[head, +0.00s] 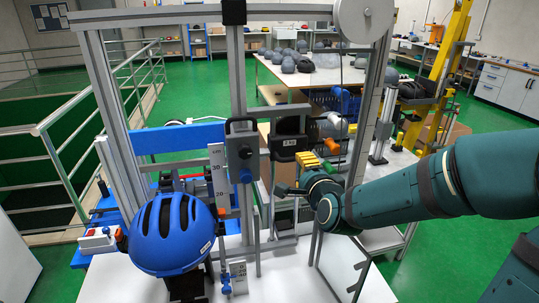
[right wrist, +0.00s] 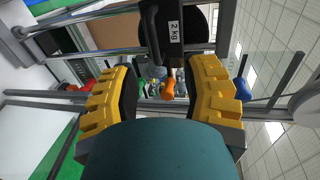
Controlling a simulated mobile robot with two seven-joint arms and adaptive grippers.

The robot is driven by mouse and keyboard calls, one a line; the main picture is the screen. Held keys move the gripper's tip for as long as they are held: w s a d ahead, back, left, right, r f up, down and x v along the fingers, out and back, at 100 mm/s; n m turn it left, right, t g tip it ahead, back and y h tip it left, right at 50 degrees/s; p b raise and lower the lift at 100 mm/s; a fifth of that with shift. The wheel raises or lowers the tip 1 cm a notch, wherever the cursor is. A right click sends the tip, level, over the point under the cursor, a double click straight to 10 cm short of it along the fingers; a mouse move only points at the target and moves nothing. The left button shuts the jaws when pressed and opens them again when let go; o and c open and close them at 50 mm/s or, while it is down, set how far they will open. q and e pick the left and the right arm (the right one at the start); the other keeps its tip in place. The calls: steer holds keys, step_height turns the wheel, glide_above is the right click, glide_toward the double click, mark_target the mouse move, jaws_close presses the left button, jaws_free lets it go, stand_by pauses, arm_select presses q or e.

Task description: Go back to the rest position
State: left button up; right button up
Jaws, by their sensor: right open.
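My right gripper (head: 312,165) reaches in from the right in the head view, beside the drop tower frame (head: 239,75). In the right wrist view its yellow fingers (right wrist: 160,88) are spread apart with nothing held between them. The black weight marked 2 kg (head: 289,147) is on the tower just beyond the fingers; it also shows in the right wrist view (right wrist: 174,32). An orange knob (right wrist: 168,88) appears between the fingers in that view, apart from them. A blue helmet (head: 172,232) sits low at the front left of the tower. My left gripper is not in view.
Upright posts and a grey wheel (head: 364,18) stand close around my right forearm. A clear panel (head: 343,264) stands below it. A yellow stand (head: 448,60) and a table with grey helmets (head: 288,64) are behind. Green floor (head: 450,250) is open at the right.

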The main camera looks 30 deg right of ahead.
steer(key=s+a+f+n+g+y, duration=0.1)
steer(key=a+f+n+g+y, duration=0.35)
steer(key=f, duration=0.75)
steer(key=s+a+f+n+g+y, duration=0.15)
steer(key=a+f+n, duration=0.35)
steer(key=a+f, duration=0.5)
steer(key=s+a+f+n+g, duration=0.4)
steer(key=s+f+n, duration=0.1)
steer(key=f, duration=0.3)
steer(key=s+a+f+n+g+y, duration=0.1)
steer(key=s+a+f+n+g, duration=0.2)
steer(key=s+f, duration=0.5)
steer(key=shift+s+a+f+n+g, duration=0.2)
steer(key=shift+a+n+g, duration=0.2)
steer(key=shift+a+n, duration=0.65)
steer(key=shift+a+m, duration=0.15)
steer(key=shift+m, duration=0.15)
